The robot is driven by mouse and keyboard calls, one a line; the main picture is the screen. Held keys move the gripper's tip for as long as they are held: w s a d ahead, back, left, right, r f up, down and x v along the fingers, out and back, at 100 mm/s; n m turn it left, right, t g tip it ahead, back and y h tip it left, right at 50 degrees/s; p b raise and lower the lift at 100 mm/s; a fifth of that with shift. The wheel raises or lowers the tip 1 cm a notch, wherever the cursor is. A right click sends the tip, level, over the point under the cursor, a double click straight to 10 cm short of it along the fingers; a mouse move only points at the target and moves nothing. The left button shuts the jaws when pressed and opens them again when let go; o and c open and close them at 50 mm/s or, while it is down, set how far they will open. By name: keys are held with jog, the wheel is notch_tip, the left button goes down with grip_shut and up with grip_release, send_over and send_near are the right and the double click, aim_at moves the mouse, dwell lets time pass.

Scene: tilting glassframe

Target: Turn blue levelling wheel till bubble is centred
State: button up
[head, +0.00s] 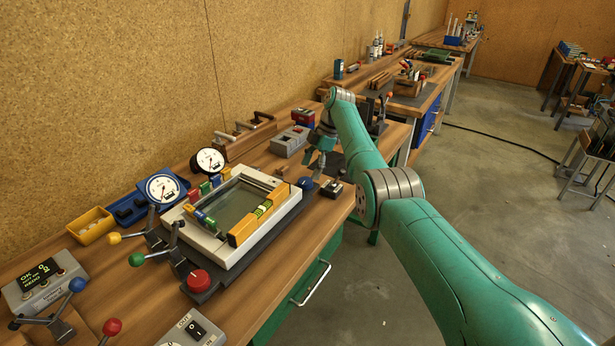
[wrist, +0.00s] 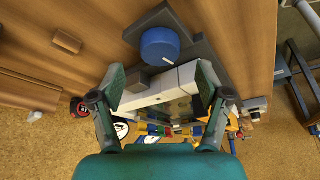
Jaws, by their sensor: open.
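The blue levelling wheel (head: 305,183) sits at the right corner of the light-framed glass plate (head: 237,204). In the wrist view the blue wheel (wrist: 160,46) stands on a dark base, with a white mark on its lower side. My gripper (head: 317,163) is open and empty, above and near the wheel. In the wrist view the wheel lies ahead of the spread fingertips (wrist: 160,80), not between them. A yellow spirit level (head: 240,234) lies along the frame's front edge. Its greenish vial (head: 263,208) shows, but the bubble's place is too small to read.
A red wheel (head: 199,281) stands at the frame's near corner. Lever handles with green (head: 136,259) and yellow knobs stand left of the frame. Two dial gauges (head: 162,187) stand behind it. A grey box (head: 289,141) stands further along the bench.

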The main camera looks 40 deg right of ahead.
jog(key=v, duration=0.7)
jog(key=shift+r, duration=0.4)
jog(key=shift+d, duration=0.15)
